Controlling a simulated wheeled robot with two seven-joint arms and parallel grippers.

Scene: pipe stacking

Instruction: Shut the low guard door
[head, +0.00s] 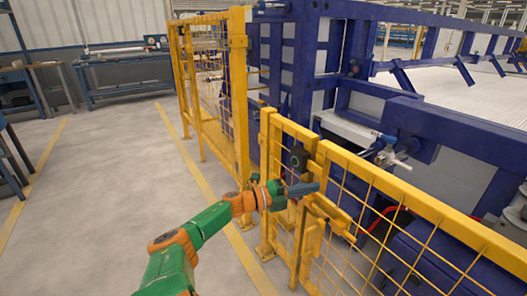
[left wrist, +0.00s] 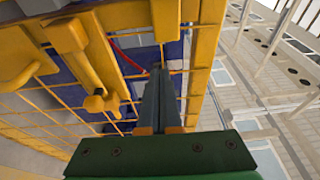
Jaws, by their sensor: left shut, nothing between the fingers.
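The low guard door (head: 283,122) looks to be the short yellow mesh panel in the middle of the head view, beside a longer low yellow fence panel (head: 420,202). A yellow latch piece (head: 332,212) sits near where the two meet; I cannot tell whether the door is fully closed. My left gripper (head: 316,187) is shut and empty, in front of the door near this junction. In the left wrist view its fingers (left wrist: 158,72) point at yellow frame and mesh, with a yellow latch part (left wrist: 100,102) to their left. Contact is unclear. My right gripper is not in view.
A tall yellow mesh fence (head: 215,85) stands left of the low door. A large blue machine frame (head: 300,70) stands behind the fences. Blue workbenches (head: 125,90) are at the far left. Grey floor (head: 110,160) at the left is open.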

